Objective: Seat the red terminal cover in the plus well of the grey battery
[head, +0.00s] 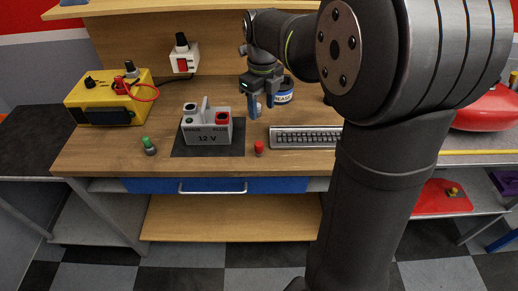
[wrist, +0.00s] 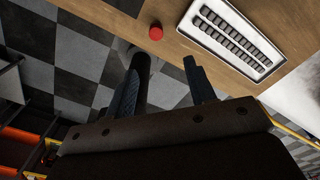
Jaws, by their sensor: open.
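The red terminal cover (head: 259,148) stands on the wooden bench, right of the battery and near the front edge. It also shows in the wrist view (wrist: 156,33), beyond my fingertips and apart from them. The grey battery (head: 207,133) sits on a dark mat, with the plus well (head: 222,118) ringed in red at its right and a darker well at its left. My gripper (head: 256,112) hangs above the bench, behind the red cover and right of the battery. In the wrist view its two fingers (wrist: 166,72) are apart with nothing between them.
A grease tin (head: 283,92) stands behind my gripper. A green-topped piece (head: 149,146) stands left of the battery. A yellow box (head: 110,100) with a red lead is at the back left.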

